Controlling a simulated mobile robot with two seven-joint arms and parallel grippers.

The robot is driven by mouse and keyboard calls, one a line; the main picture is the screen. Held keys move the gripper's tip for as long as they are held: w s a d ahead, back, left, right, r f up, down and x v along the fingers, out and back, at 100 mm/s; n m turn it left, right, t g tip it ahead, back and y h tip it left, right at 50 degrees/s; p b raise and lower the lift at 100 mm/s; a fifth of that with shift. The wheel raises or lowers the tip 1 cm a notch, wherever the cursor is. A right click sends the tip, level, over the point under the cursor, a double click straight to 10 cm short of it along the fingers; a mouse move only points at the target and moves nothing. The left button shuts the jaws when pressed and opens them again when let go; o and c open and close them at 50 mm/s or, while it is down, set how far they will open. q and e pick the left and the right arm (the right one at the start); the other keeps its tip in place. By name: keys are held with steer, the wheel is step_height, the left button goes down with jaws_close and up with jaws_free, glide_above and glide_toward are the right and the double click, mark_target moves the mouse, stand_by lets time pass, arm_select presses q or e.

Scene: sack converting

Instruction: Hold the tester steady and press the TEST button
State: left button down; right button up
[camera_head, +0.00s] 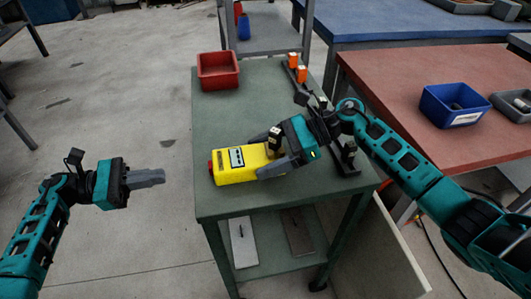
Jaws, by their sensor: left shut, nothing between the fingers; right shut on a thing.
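The tester is a yellow box (236,173) with a small display, lying on the green cart top near its front. A red part (210,168) shows at its left end. My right gripper (268,156) is shut on the tester at its right end, one finger on the near side and one toward the far side. My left gripper (160,177) is shut and empty, left of the cart and apart from the tester, pointing right toward the red end. I cannot make out a TEST label at this size.
A red bin (218,71) stands at the cart's far left. A dark rack with orange-topped items (301,74) runs along the cart's right side. A red table (400,75) with a blue bin (453,105) is at right. The cart's middle (240,115) is clear.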

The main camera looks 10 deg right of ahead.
mark_target(210, 168)
arm_select(q)
steer(key=shift+d, duration=0.1)
stand_by(0.4)
steer(key=n+t, duration=0.5)
steer(key=a+n+t+y, duration=0.1)
steer(key=n+t, duration=0.3)
steer(key=n, duration=0.1)
steer(key=s+n+t+y, duration=0.1)
steer(key=n+t, duration=0.4)
steer(key=n, duration=0.1)
steer(key=shift+a+f+t, duration=0.1)
steer(key=shift+a+t, duration=0.15)
steer(key=shift+t, duration=0.05)
steer(key=shift+d, duration=0.15)
steer(key=d, duration=0.8)
steer(key=shift+d, duration=0.3)
steer(key=shift+d, duration=0.1)
stand_by(0.8)
steer(key=shift+d, duration=0.3)
